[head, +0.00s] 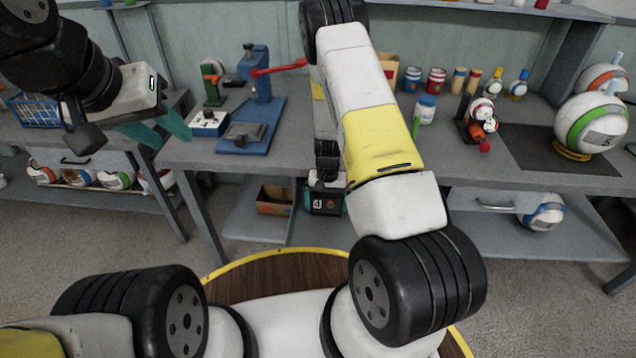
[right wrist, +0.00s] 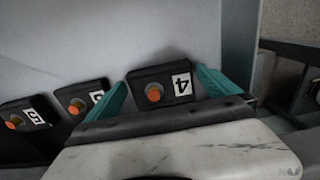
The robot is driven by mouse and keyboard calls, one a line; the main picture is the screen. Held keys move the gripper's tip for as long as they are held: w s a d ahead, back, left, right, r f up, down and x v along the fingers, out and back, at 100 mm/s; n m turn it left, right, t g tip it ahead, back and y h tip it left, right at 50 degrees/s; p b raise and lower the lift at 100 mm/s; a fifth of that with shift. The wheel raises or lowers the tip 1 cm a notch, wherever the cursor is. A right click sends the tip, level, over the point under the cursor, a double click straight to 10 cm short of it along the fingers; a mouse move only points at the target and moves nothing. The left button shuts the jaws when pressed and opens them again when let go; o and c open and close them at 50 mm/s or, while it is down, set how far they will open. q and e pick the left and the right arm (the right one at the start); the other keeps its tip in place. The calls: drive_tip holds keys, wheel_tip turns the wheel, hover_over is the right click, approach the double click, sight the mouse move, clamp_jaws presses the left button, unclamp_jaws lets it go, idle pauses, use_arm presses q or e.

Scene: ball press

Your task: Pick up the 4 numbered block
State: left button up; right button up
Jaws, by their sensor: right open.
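The block numbered 4 (right wrist: 160,84) is dark, with an orange round knob and a white label, in the right wrist view. My right gripper (right wrist: 161,78) is open, with one teal finger on each side of this block; I cannot tell whether they touch it. In the head view the 4 block (head: 322,203) sits low under the workbench, below my right arm, whose fingers are mostly hidden there. My left gripper (head: 172,135) is open and empty, in the air at the left near the bench edge.
Two similar blocks, one numbered 5 (right wrist: 24,118) and another (right wrist: 80,97), stand left of the 4 block. A cardboard box (head: 274,200) is beside it on the lower shelf. The workbench (head: 300,150) above carries a blue press (head: 256,112) and balls.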

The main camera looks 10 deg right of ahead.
drive_tip(key=shift+f, duration=0.35)
drive_tip(key=c, duration=1.2)
drive_tip(key=shift+o, duration=0.2)
drive_tip(key=shift+r, duration=0.1)
